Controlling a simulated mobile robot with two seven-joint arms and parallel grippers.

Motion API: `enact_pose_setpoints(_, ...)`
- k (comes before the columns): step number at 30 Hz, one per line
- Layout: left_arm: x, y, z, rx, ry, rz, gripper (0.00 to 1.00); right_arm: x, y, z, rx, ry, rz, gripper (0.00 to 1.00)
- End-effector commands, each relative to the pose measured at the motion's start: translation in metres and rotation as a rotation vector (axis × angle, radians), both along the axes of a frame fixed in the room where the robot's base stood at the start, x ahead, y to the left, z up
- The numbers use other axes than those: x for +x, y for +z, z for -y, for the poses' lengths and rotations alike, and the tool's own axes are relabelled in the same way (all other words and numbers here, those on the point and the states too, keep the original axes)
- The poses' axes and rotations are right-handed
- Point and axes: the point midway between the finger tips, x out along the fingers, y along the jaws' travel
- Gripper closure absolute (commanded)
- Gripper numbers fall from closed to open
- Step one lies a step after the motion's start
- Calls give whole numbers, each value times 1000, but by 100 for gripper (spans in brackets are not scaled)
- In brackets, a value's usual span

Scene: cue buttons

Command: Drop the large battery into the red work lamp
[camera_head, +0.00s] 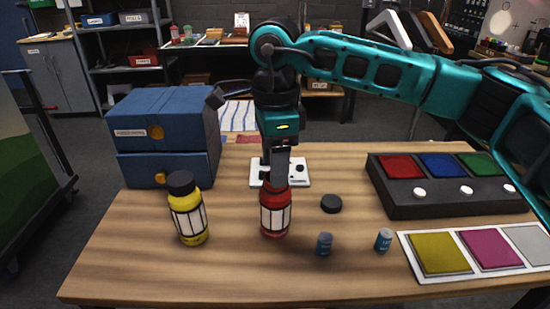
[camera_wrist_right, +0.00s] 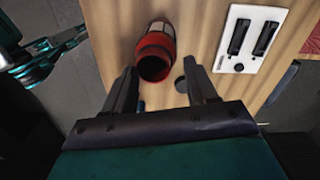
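The red work lamp (camera_head: 275,216) stands upright on the table, its top partly hidden behind my right gripper (camera_head: 276,165) in the head view. In the right wrist view the lamp (camera_wrist_right: 155,42) shows a dark open mouth. My right gripper (camera_wrist_right: 161,92) has its fingers apart with nothing held, above the lamp. Two small blue batteries stand at the front: one (camera_head: 325,244) right of the lamp, and a slightly larger-looking one (camera_head: 384,241) further right. A teal part of my left arm shows at the wrist view's upper left; its finger state is unclear.
A black cap (camera_head: 331,203) lies right of the lamp. A yellow lamp (camera_head: 188,212) with a black cap stands left, before blue drawers (camera_head: 165,130). A white slotted panel (camera_head: 295,172) lies behind. A button box (camera_head: 440,195) and colour-patch board (camera_head: 408,262) fill the right side.

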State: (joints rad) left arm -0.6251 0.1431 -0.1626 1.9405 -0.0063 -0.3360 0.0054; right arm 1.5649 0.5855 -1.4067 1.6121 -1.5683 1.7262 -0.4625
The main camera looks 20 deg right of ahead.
Motion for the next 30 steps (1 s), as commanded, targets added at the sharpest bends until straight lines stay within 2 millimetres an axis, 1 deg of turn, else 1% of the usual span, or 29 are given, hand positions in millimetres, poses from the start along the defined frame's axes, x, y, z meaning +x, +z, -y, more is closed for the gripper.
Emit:
enact_pose_setpoints(1, 0, -1, 0, 0, 0, 0, 25, -1, -8, 1, -7, 0, -11, 44)
enact_pose_setpoints(5, 0, -1, 0, 0, 0, 0, 25, -1, -8, 1, -7, 0, -10, 44)
enact_pose_setpoints(8, 0, -1, 0, 0, 0, 0, 25, -1, -5, 1, -7, -1, -9, 44)
enact_pose_setpoints(10, 0, -1, 0, 0, 0, 0, 25, -1, 2, 1, -7, -1, -8, 44)
enact_pose_setpoints(14, 0, -1, 0, 0, 0, 0, 25, -1, 28, 0, -4, 0, 0, 44)
enact_pose_setpoints(21, 0, 1, 0, 0, 0, 0, 25, -2, 85, 0, -1, 0, 4, 44)
enact_pose_setpoints(24, 0, 1, 0, 0, 0, 0, 25, -2, 104, 0, 0, 0, 3, 44)
enact_pose_setpoints(27, 0, 2, 0, 0, 0, 0, 25, -2, 118, -1, -1, 1, 5, 44)
enact_pose_setpoints(30, 0, 3, 0, 0, 0, 0, 25, -3, 126, 0, -1, 1, 3, 44)
